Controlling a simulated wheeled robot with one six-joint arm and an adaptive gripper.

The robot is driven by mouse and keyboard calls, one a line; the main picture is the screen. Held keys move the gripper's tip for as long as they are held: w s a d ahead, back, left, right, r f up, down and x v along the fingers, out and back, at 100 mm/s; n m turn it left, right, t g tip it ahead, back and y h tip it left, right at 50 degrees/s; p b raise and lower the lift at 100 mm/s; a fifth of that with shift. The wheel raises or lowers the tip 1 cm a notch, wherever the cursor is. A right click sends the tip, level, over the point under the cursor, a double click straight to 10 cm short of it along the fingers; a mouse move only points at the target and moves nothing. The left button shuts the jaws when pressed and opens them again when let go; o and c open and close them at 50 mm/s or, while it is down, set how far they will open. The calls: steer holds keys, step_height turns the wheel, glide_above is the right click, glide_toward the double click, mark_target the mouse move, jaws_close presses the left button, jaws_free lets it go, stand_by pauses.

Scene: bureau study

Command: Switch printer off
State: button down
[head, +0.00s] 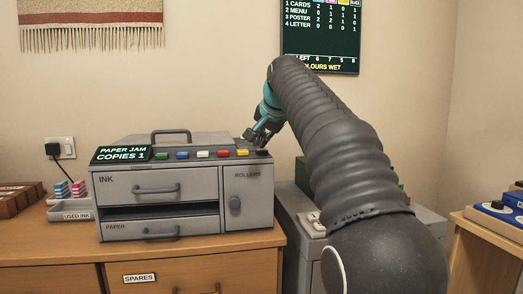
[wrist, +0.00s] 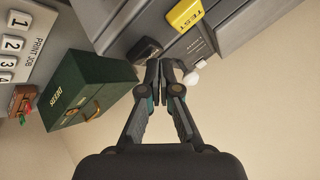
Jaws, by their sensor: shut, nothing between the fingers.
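The grey printer (head: 165,222) stands on the wooden desk. Its dark screen (head: 121,154) reads "PAPER JAM" and "COPIES 1". A row of coloured buttons runs along its top edge, with a yellow button (head: 242,152) and a black control (head: 262,153) at the right end. My gripper (head: 249,138) is shut and empty above that right end. In the wrist view, the fingertips (wrist: 165,66) are close to the black control (wrist: 146,49), and the yellow button (wrist: 185,14) reads "TEST". I cannot tell whether the fingertips touch anything.
A black plug (head: 52,149) sits in a wall socket at left. A used-ink tray (head: 78,216) stands beside the printer. In the wrist view, a green box (wrist: 88,90) marked "DEEDS" and a numbered print-job panel (wrist: 28,40) lie left of my gripper.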

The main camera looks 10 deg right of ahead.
mark_target(263, 150)
steer(key=shift+f, duration=0.35)
stand_by(0.3)
steer(key=shift+r, duration=0.1)
steer(key=shift+r+p, duration=0.8)
step_height(263, 150, up, 3)
steer(key=p, duration=0.2)
steer(key=shift+f+p, duration=0.2)
steer(key=shift+p, duration=0.2)
steer(key=shift+r+p, duration=0.45)
steer(key=shift+r, duration=1.25)
